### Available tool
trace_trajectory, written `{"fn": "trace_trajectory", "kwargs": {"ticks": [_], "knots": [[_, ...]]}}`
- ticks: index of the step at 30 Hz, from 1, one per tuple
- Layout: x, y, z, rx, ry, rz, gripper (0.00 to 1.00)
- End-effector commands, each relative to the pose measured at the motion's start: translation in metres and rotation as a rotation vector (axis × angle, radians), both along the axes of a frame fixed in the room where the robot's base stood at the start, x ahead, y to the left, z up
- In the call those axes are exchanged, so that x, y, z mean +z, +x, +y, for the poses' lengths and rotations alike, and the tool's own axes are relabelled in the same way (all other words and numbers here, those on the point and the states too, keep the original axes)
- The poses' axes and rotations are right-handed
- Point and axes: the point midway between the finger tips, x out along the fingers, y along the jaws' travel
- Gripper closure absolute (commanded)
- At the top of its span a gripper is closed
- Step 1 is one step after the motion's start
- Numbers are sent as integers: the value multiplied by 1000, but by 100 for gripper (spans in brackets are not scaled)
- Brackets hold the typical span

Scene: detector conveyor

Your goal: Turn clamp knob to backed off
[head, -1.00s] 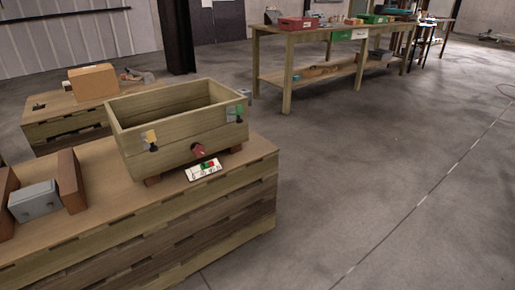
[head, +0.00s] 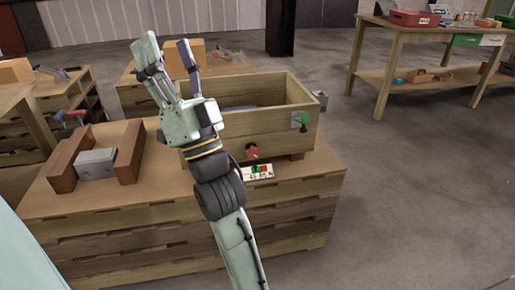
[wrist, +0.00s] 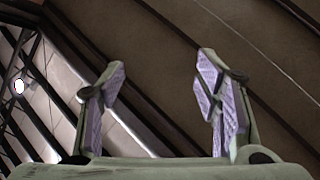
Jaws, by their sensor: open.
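A red-brown knob (head: 252,151), likely the clamp knob, sits low on the front of an open wooden box (head: 297,104). A white label (head: 258,172) with green and red patches lies just below it. My gripper (head: 166,50) is raised and open, its fingers pointing up, above and left of the knob. My arm hides the left part of the box front. In the wrist view my gripper (wrist: 160,85) has its two fingers wide apart with nothing between them, and only the ceiling shows behind.
The box stands on a slatted wooden bench (head: 160,245). A grey metal block (head: 97,163) sits between two brown wooden blocks at the left. A long worktable (head: 430,80) stands at the back right. The floor (head: 420,200) to the right is clear.

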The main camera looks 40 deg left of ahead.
Motion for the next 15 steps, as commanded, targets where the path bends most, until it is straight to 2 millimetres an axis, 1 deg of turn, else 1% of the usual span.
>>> {"fn": "trace_trajectory", "kwargs": {"ticks": [1, 2, 3, 5, 6, 8, 9, 10, 11, 12, 14, 15], "knots": [[-25, 40, 19, 105, -43, 166, 40], [-44, 61, 29, 178, -57, 275, 40], [-70, 89, 39, 270, -65, 423, 40], [-114, 128, 50, 398, -57, 652, 40], [-145, 152, 54, 478, -36, 808, 40], [-195, 183, 57, 589, 17, 1043, 40], [-228, 201, 56, 657, 67, 1194, 40], [-253, 213, 54, 700, 110, 1302, 40], [-276, 224, 51, 740, 158, 1405, 40], [-306, 235, 47, 791, 227, 1531, 40], [-347, 247, 39, 850, 332, 1694, 40], [-370, 253, 33, 883, 403, 1785, 40]]}}
